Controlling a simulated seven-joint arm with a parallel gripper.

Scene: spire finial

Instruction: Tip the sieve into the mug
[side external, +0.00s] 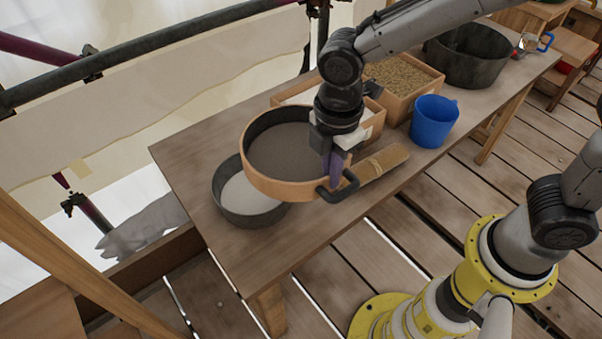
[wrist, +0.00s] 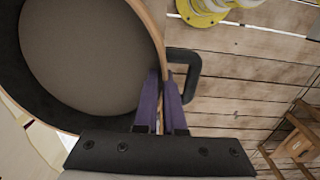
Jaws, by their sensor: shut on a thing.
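The sieve (side external: 290,150) is a round wooden hoop with a dark inside and a grey-brown flat surface. In the side external view it is level, held above the table and overlapping the dark bowl below. My gripper (side external: 335,178) is shut on the sieve at its rim, beside the black handle (side external: 340,188). In the wrist view the purple fingers (wrist: 163,100) pinch the rim, with the sieve (wrist: 85,50) at left and the handle (wrist: 185,75) at right. The blue mug (side external: 434,122) stands upright on the table, right of my gripper. Its inside bottom is hidden.
A dark bowl of white powder (side external: 243,196) stands below the sieve. A wooden box of grain (side external: 398,76) and a large dark tub (side external: 467,56) stand at the back. A flat wooden piece (side external: 383,162) lies near the mug. The table's front right edge is clear.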

